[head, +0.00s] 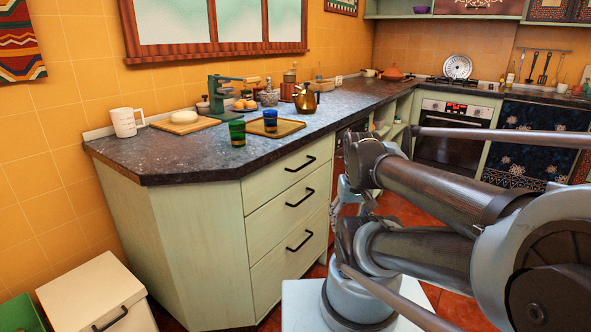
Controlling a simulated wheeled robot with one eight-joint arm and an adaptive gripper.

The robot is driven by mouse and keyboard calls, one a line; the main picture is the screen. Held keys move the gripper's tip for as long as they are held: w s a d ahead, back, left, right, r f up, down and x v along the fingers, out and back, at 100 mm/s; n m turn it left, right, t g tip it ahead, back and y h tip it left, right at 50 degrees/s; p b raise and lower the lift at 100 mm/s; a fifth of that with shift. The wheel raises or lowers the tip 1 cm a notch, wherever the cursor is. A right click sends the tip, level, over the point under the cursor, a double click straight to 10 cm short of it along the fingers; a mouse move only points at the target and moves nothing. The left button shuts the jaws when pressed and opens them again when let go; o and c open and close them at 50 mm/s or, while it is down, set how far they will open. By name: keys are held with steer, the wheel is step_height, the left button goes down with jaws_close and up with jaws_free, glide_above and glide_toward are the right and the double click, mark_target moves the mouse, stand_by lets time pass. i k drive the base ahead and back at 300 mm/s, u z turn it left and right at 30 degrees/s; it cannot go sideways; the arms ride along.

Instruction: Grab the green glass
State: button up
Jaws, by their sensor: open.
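The green glass (237,133) stands upright on the dark countertop (190,158), near its front edge and left of a tan tray. A blue glass (270,121) stands to its right, on the tray (291,128). The two glasses are apart. My arm fills the right side of the head view, well to the right of the green glass. I cannot make out my gripper's fingers, and nothing of mine touches the glass.
A white mug (125,122) and a board (186,124) with a round white item are left of the green glass. A green press-like device (217,98) stands behind it, and a brass kettle (306,100) is farther right. A cream bin (92,296) is on the floor.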

mark_target(238, 128)
steer(key=u, duration=1.2)
steer(key=k, duration=1.35)
steer(key=z, duration=0.6)
steer(key=i, duration=1)
